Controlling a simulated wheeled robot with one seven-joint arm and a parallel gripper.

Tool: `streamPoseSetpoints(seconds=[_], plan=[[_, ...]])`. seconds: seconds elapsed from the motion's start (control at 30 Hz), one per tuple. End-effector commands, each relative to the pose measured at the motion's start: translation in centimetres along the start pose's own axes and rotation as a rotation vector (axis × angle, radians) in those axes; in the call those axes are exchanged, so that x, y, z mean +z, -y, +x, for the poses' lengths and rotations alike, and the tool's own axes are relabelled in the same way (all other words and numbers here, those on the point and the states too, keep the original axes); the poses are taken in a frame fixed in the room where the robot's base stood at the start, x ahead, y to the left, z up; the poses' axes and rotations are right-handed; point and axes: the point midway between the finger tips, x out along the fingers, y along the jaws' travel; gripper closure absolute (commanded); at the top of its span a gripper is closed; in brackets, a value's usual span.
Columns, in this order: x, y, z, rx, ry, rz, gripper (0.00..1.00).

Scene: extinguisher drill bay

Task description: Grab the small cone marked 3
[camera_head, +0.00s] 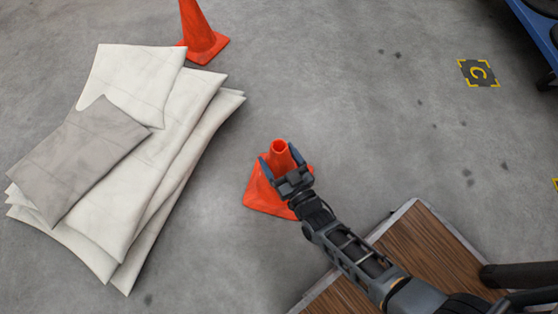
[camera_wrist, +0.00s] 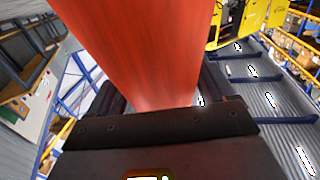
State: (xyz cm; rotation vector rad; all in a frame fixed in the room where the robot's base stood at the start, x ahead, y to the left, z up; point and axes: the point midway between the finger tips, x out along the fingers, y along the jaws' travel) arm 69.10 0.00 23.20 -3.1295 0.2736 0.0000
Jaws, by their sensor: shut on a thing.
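A small orange cone (camera_head: 267,199) stands on the grey floor in the middle of the head view. No number shows on the sides that I can see, so I cannot tell its mark. My gripper (camera_head: 280,163) is shut on the cone's upper part, with one finger on each side. In the wrist view the cone (camera_wrist: 150,50) fills the middle as an orange surface close to the gripper (camera_wrist: 155,110). Part of the cone's right side is hidden behind my gripper. I cannot tell any gap between its base and the floor.
Another orange cone (camera_head: 203,45) stands at the top, beside a pile of white and grey sheets (camera_head: 180,160). A wooden-topped platform (camera_head: 432,250) lies under my arm at the lower right. A floor mark C (camera_head: 478,73) is at the upper right. The floor between is mostly clear.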

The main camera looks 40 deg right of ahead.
Motion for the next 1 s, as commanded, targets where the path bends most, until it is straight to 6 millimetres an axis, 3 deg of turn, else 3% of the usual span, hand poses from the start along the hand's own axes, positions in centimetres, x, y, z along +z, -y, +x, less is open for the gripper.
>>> streamPoseSetpoints(seconds=[0.47,0.77,1.0], plan=[[0.0,0.0,0.0,0.0,0.0,0.0,0.89],[-0.2,0.0,0.0,0.0,-0.002,0.0,0.9],[-1.7,0.0,0.0,0.0,-0.003,0.0,0.9]])
